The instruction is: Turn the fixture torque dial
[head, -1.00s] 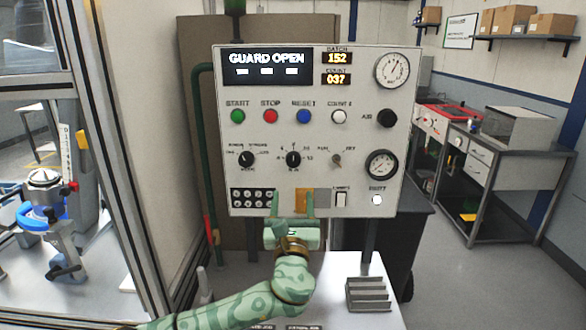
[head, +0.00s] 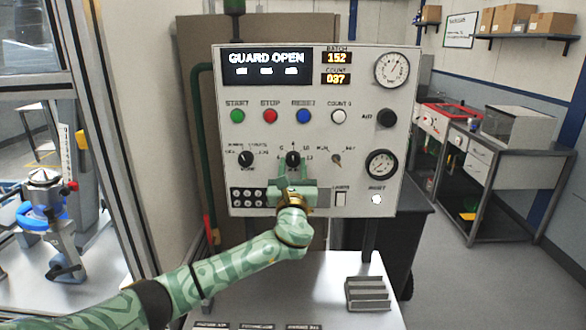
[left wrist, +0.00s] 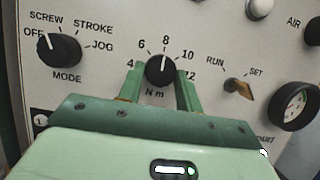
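The torque dial (head: 293,158) is a black round knob marked N m on the grey control panel. In the left wrist view the dial (left wrist: 161,71) has a scale from 4 to 12, and its white pointer line points up near 8. My left gripper (head: 293,169) is in front of the panel at the dial. In the left wrist view the green fingers of the left gripper (left wrist: 160,78) stand open on either side of the dial, with a narrow gap to it on each side. My right gripper is not in view.
The black mode knob (left wrist: 59,49) is left of the dial, and the run/set key switch (left wrist: 238,88) is right. Coloured buttons, including a blue one (head: 303,116), sit above. The display (head: 267,66) reads GUARD OPEN. A grey slotted block (head: 367,294) stands on the white table below.

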